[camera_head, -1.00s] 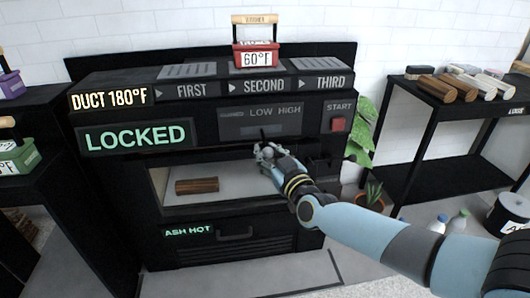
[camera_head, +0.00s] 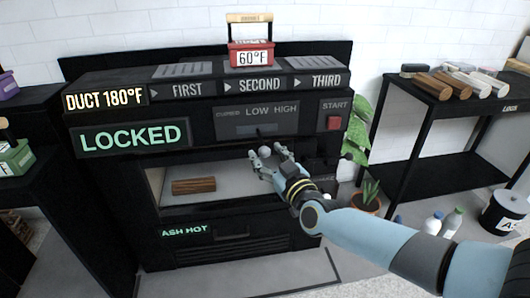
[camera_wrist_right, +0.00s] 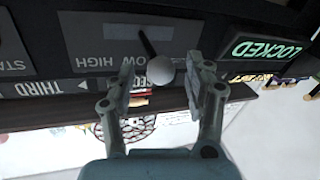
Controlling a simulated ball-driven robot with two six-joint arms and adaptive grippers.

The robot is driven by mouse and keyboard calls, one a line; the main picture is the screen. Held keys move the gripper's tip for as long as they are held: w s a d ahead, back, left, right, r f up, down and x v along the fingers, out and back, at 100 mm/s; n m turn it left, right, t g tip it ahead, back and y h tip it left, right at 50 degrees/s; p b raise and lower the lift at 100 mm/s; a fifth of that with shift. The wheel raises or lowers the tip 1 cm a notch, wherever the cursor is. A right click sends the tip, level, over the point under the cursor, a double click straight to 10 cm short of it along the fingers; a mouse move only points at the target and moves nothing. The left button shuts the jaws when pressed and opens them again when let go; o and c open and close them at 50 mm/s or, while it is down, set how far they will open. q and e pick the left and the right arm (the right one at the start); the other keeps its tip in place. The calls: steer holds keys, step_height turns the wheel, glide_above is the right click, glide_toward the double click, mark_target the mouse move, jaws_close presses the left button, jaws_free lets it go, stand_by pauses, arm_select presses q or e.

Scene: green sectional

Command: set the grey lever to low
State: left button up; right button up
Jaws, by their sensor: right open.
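The grey lever is a dark shaft with a pale grey ball knob (camera_head: 265,151). It sticks out from the grey panel (camera_head: 256,119) marked LOW and HIGH on the black oven front. In the head view its shaft stands roughly below the word LOW; I cannot tell its exact setting. In the right wrist view the knob (camera_wrist_right: 162,77) lies between my open fingers, with no clear contact. My right gripper (camera_head: 271,151) is open around the knob; its fingers also show in the wrist view (camera_wrist_right: 160,80). My left gripper is out of view.
A lit LOCKED sign (camera_head: 133,135) is left of the panel, and a red START button (camera_head: 334,123) is right. A red 60°F container (camera_head: 252,56) stands on top. A log (camera_head: 194,186) lies in the chamber below. A black side table (camera_head: 455,98) stands right.

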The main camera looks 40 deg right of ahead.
steer(key=v, duration=1)
